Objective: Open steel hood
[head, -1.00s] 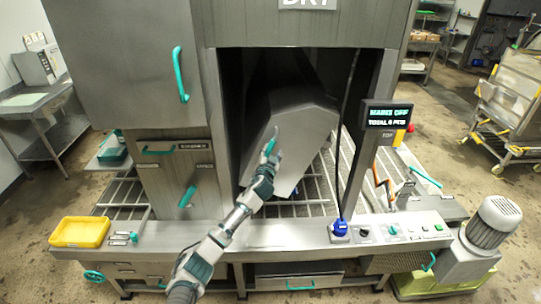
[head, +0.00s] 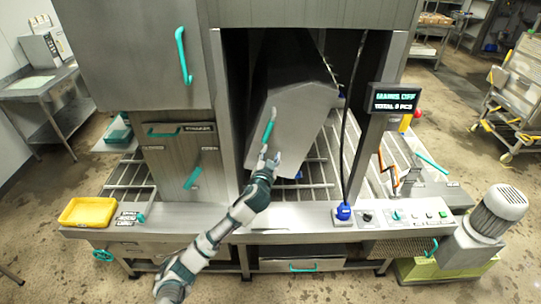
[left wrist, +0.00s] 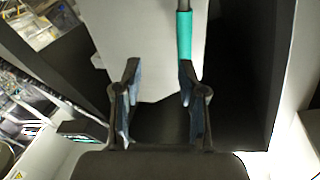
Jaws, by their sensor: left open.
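The steel hood (head: 300,108) is a grey angular cover, tilted inside the machine's dark opening in the head view. It also fills the upper middle of the left wrist view (left wrist: 150,40). Its teal bar handle (head: 269,127) is on the left part of its front face. My left gripper (head: 268,162) is open, just below the handle's lower end. In the left wrist view, the handle (left wrist: 184,35) lies just beyond the right fingertip of my gripper (left wrist: 158,78), and nothing is between the fingers. My right gripper is not in view.
A steel cabinet with a teal handle (head: 183,55) stands left of the opening. A display (head: 393,98) on a post stands to the right. A front ledge carries a yellow tray (head: 88,212), a blue plug (head: 343,212) with a black cable, and controls. A motor (head: 498,210) is at far right.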

